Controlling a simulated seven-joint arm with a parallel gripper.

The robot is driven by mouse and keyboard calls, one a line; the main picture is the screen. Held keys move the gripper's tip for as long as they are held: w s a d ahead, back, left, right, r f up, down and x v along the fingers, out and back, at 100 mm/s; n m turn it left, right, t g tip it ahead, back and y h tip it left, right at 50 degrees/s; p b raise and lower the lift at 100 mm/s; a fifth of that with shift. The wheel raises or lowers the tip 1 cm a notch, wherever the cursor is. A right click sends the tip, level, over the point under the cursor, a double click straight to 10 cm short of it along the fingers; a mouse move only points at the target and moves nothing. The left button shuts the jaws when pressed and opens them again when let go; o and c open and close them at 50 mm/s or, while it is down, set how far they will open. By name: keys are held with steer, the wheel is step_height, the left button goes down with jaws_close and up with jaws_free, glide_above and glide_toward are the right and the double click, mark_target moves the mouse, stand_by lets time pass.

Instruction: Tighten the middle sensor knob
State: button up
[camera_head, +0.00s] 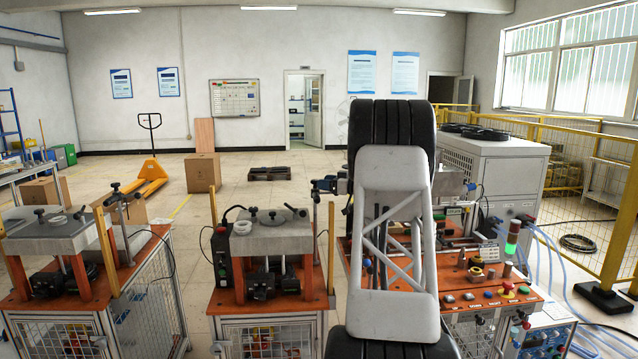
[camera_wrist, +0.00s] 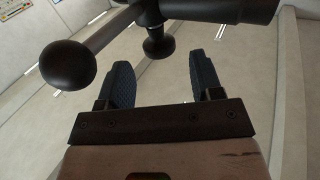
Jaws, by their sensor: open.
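In the wrist view my gripper (camera_wrist: 160,60) is open, with two dark ridged fingers pointing up the picture and nothing held between them. A small black knob (camera_wrist: 158,42) sits on a metal rod just beyond the gap between the fingertips. A larger round black knob (camera_wrist: 68,65) is at the rod's left end, outside the left finger. I cannot tell from the picture which knob is the middle sensor knob. In the head view my arm covers the middle right, and my gripper cannot be made out.
An orange-topped bench with a grey block (camera_head: 270,235) stands left of my arm, and another grey block (camera_head: 45,232) is further left. A control panel with buttons (camera_head: 485,295) and a green light (camera_head: 511,240) is at right. Yellow fencing (camera_head: 580,165) runs behind it.

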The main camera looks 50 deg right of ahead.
mark_target(315, 180)
steer(key=shift+v, duration=1.5)
steer(key=shift+o, duration=0.2)
steer(key=shift+a, duration=0.1)
steer(key=shift+s+a+f+m+t+h, duration=0.1)
steer(key=shift+a+m+h, duration=0.2)
steer(key=shift+m+h, duration=0.4)
steer(key=shift+a+f+m+t+h, duration=0.1)
steer(key=shift+a+m+h, duration=0.25)
steer(key=shift+h, duration=0.6)
steer(key=shift+s+a+f+m+t+h, duration=0.1)
steer(key=shift+a+m+h, duration=0.2)
steer(key=shift+m+h, duration=0.4)
steer(key=shift+w, duration=0.15)
steer(key=shift+w+r, duration=0.1)
steer(key=shift+w, duration=3.7)
